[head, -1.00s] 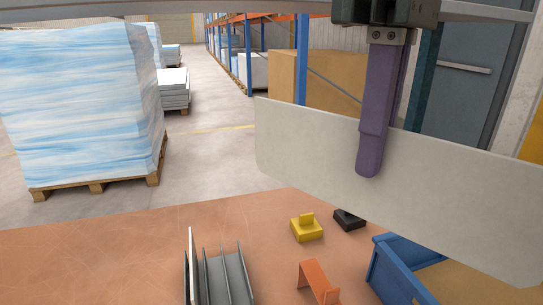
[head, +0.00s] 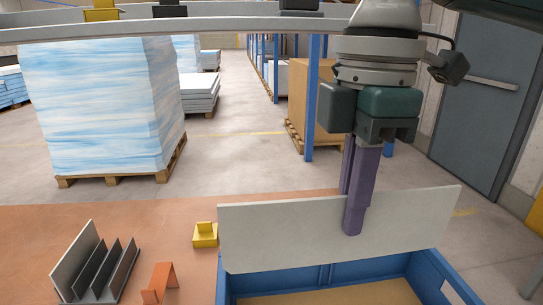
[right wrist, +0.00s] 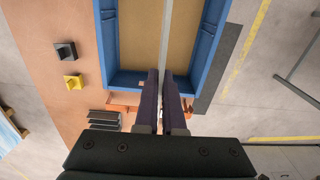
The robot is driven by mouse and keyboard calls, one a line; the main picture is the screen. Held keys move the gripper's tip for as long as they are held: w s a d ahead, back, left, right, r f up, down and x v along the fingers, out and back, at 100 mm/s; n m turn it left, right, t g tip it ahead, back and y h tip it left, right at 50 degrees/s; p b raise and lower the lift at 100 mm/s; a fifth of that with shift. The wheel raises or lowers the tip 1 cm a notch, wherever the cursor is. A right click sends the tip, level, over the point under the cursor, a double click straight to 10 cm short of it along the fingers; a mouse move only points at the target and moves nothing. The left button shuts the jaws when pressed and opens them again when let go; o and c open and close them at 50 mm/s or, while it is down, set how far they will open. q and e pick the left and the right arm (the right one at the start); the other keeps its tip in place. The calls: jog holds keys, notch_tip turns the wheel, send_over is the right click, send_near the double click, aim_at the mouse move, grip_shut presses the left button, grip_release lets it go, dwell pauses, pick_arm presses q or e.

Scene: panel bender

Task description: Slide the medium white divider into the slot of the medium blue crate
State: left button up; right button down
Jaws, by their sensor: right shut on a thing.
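The medium white divider (head: 285,235) is a flat, pale panel, upright and slightly tilted in the head view, its right end higher. My right gripper (head: 353,230) is shut on it near the upper middle, purple fingers pointing down. The medium blue crate (head: 335,272) is below and partly behind the panel in the head view, with vertical ribs on its inner wall and a tan floor. In the right wrist view the divider (right wrist: 166,35) shows as a thin strip between the crate's side walls (right wrist: 107,45). I cannot tell its height above the rim. My left gripper is not in view.
On the orange table (head: 120,225) stand a grey rack (head: 105,270) with upright plates, an orange bracket (head: 159,282) and a yellow block (head: 205,235) left of the crate. A black block (right wrist: 65,51) shows in the right wrist view. Wrapped pallets (head: 100,110) stand beyond.

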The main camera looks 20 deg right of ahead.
jog(key=shift+s+d+f+n+b, duration=0.1)
jog(key=shift+d+f+n+b, duration=0.6)
jog(key=shift+f+n+b, duration=1.95)
jog(key=shift+s+d+f+n+b, duration=0.15)
jog(key=shift+d+f+n+b, duration=0.85)
jog(key=shift+f+n, duration=3)
jog(key=shift+s+d+f+n+b, duration=0.1)
jog(key=shift+d+f+n+b, duration=0.3)
jog(key=shift+f+n+b, duration=2.95)
notch_tip(320, 180, down, 2)
jog(key=shift+f+m+p, duration=0.1)
jog(key=shift+m+p, duration=1.05)
jog(key=shift+m, duration=0.05)
jog(key=shift+f, duration=0.3)
